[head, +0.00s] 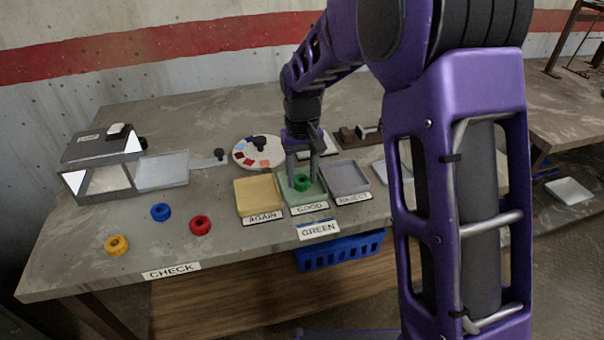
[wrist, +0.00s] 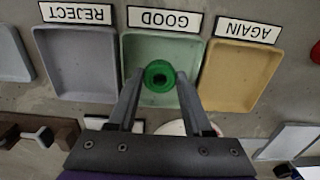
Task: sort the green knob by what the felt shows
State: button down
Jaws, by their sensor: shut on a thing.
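The green knob (head: 302,182) is between the fingers of my gripper (head: 303,176), over the green GOOD tray (head: 311,199). In the wrist view the green knob (wrist: 160,76) sits between the two fingertips of my gripper (wrist: 158,82), which is shut on it. The GOOD tray (wrist: 140,52) lies behind it there; I cannot tell whether the knob touches the tray floor. The yellow AGAIN tray (head: 258,196) is at its left and the grey REJECT tray (head: 347,178) at its right in the head view. No felt can be clearly made out.
A blue knob (head: 160,212), a red knob (head: 200,225) and a yellow knob (head: 116,245) lie near the CHECK label (head: 171,271). A box-like device (head: 103,165) stands at the left. A round disc with coloured patches (head: 258,152) is behind the trays. A blue basket (head: 340,251) is below the table edge.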

jog(key=shift+f, duration=0.2)
jog(key=shift+c, duration=1.2)
grip_release()
jog(key=shift+r, duration=0.1)
jog(key=shift+r+p, duration=3.15)
jog(key=shift+r, duration=0.8)
